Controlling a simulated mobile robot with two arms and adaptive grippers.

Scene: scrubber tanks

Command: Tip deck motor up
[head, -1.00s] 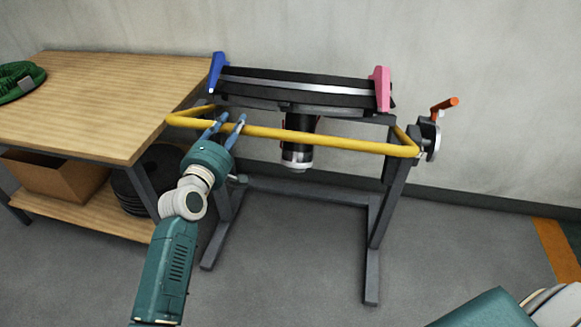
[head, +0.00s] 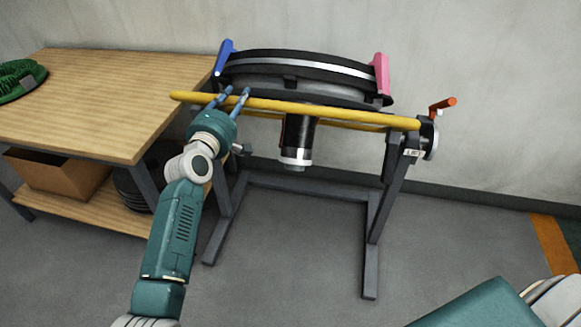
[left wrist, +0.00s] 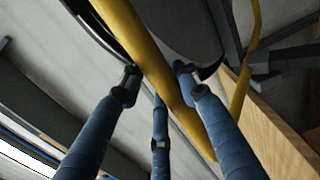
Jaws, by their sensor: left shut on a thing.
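The deck (head: 300,77) is a black round body with a silver band, held in a grey stand. Its motor (head: 298,143), a black cylinder with a silver end, hangs below it. A yellow bar (head: 320,109) runs across the front of the deck. My left gripper (head: 231,98) is shut on the yellow bar near its left end. In the left wrist view the blue fingers (left wrist: 160,85) stand on both sides of the yellow bar (left wrist: 150,65). My right gripper is not in view.
A blue clamp (head: 224,58) and a pink clamp (head: 381,73) sit at the deck's ends. An orange-handled crank (head: 442,104) is on the stand's right side. A wooden table (head: 105,95) with a green ring (head: 22,78) stands close on the left. The floor in front is clear.

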